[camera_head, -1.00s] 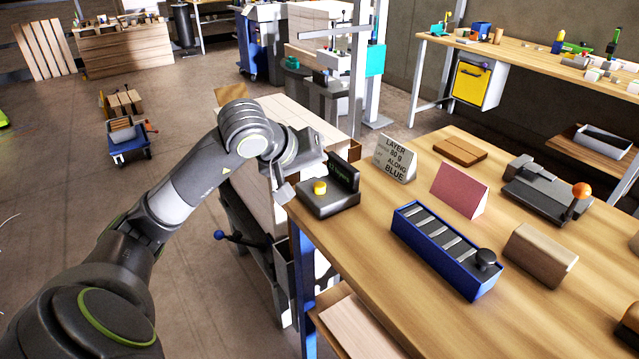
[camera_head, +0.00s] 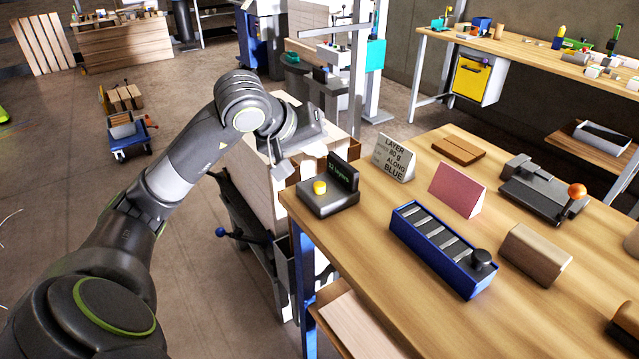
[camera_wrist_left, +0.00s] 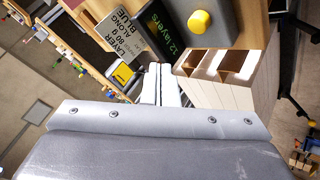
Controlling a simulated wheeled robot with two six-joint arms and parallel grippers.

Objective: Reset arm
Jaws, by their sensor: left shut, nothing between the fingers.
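My left arm reaches in from the left in the head view, bent at the wrist. Its gripper (camera_head: 283,170) hangs beside the left edge of the wooden table (camera_head: 345,262), just left of the counter box. In the left wrist view the two pale fingers (camera_wrist_left: 161,85) are together with nothing between them. The black counter box (camera_head: 327,204) has a yellow button and a lit display, which reads "12 layers" in the wrist view (camera_wrist_left: 170,30). My right gripper is not in view.
A pale stack (camera_head: 258,184) stands behind the arm, left of the table. On the table are a sign (camera_head: 394,158) reading "LAYER 80 g ALONG BLUE", a pink wedge (camera_head: 457,190), a blue slotted tray (camera_head: 425,240) and a wooden block (camera_head: 536,256).

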